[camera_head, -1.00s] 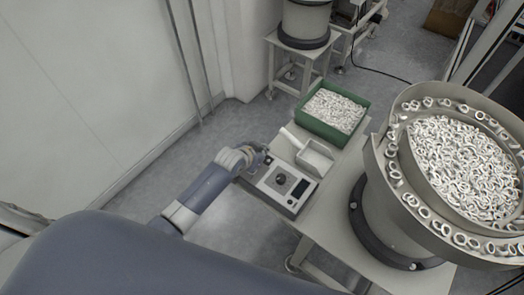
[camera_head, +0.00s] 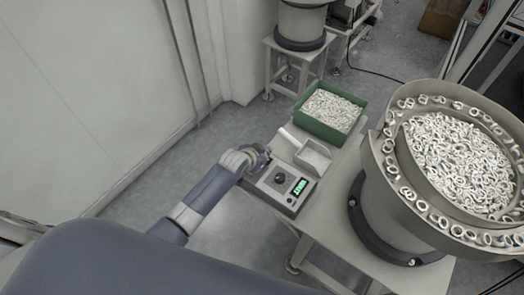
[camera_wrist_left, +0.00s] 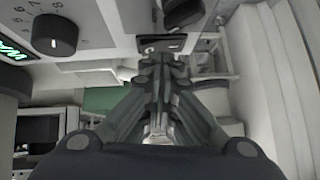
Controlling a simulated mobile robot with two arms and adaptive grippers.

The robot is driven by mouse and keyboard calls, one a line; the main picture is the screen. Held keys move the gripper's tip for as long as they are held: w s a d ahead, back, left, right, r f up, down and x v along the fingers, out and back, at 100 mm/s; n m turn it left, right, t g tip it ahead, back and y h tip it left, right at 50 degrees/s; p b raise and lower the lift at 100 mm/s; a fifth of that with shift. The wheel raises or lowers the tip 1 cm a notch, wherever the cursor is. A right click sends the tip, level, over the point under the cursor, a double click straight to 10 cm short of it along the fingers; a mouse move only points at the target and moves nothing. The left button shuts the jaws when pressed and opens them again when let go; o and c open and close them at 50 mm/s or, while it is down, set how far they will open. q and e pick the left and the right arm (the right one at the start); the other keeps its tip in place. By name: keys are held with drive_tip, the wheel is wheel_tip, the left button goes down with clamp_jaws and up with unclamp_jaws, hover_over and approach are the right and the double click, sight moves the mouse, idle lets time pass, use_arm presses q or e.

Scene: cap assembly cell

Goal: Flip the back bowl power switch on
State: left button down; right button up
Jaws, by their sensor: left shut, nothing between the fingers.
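The control box (camera_head: 287,193) sits on the light table beside the large bowl. It has a black dial (camera_head: 281,177) and a display (camera_head: 299,187) lit green. In the left wrist view the dial (camera_wrist_left: 54,35) and part of the green display (camera_wrist_left: 14,50) show at upper left. A black rocker switch (camera_wrist_left: 163,44) in a dark frame lies just beyond my fingertips. My left gripper (camera_wrist_left: 160,62) is shut and empty, its tips at or very close to the switch; contact is not clear. In the head view my left gripper (camera_head: 264,158) is at the box's left end. My right gripper is out of view.
The large bowl feeder (camera_head: 376,160) full of white rings stands right of the box. A metal scoop (camera_head: 313,157) and a green bin (camera_head: 327,131) of rings are behind the box. A wall lies at left, with open floor before it.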

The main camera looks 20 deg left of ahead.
use_arm(q)
drive_tip(key=shift+f, duration=0.1)
drive_tip(key=r+p, duration=0.4)
drive_tip(key=shift+w+a+r, duration=0.1)
drive_tip(key=shift+w+a, duration=0.05)
drive_tip(key=shift+a, duration=0.05)
drive_tip(key=shift+s+a+r, duration=0.1)
drive_tip(key=shift+s+a, duration=0.05)
drive_tip(key=shift+s, duration=0.15)
drive_tip(key=a+b+v, duration=0.1)
drive_tip(key=v, duration=0.8)
drive_tip(key=shift+w+a, duration=0.15)
drive_tip(key=shift+a, duration=0.15)
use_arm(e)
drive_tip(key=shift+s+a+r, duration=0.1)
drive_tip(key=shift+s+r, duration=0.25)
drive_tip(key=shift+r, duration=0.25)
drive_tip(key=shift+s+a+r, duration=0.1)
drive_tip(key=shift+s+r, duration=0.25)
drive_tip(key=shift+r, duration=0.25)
use_arm(q)
drive_tip(key=shift+r, duration=0.1)
